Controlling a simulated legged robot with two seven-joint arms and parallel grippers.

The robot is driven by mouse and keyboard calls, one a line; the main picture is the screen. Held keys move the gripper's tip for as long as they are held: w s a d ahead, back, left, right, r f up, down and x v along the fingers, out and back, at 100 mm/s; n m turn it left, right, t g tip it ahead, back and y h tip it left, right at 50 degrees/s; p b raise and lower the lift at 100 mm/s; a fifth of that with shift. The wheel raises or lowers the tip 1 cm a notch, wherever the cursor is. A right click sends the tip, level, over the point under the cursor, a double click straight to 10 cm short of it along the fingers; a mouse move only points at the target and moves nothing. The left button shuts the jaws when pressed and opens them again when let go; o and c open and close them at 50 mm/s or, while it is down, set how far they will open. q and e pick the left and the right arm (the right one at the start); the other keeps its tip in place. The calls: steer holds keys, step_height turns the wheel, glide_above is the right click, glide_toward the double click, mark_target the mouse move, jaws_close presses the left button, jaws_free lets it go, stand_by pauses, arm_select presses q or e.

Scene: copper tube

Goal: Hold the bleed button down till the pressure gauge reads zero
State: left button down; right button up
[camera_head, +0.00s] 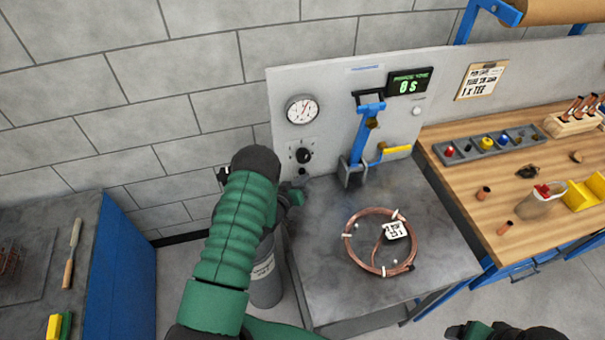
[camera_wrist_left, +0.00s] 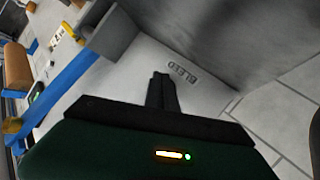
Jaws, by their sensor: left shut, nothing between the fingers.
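The pressure gauge (camera_head: 302,110) is a round white dial on the upper left of the grey panel (camera_head: 335,88); its needle is too small to read surely. Below it is a black knob (camera_head: 304,155). My left gripper (camera_head: 293,192) is low at the panel's left edge, partly behind my green forearm. In the left wrist view its fingers (camera_wrist_left: 160,82) are shut and empty, pointing at the panel beside the BLEED label (camera_wrist_left: 183,71). The bleed button is hidden by the fingers; I cannot tell whether they touch it. My right gripper (camera_head: 490,330) is partly in view at the bottom edge.
A coiled copper tube (camera_head: 348,248) with a tag lies on the grey bench (camera_head: 325,290). A blue lever device (camera_head: 360,145) stands at the panel, under a display (camera_head: 409,84) reading 0 S. A wooden bench (camera_head: 465,190) with parts is at right. A gas cylinder (camera_head: 266,285) stands below my arm.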

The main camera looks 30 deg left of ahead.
arm_select(q)
steer(key=shift+w+a+b, duration=0.3)
steer(key=shift+w+a, duration=0.05)
steer(key=shift+a, duration=0.05)
stand_by(1.4)
stand_by(2.1)
steer(key=shift+s+d, duration=0.65)
steer(key=shift+d, duration=0.05)
steer(key=shift+p, duration=0.3)
steer(key=shift+s+d+p, duration=0.65)
steer(key=shift+s+d, duration=0.95)
steer(key=shift+d, duration=0.3)
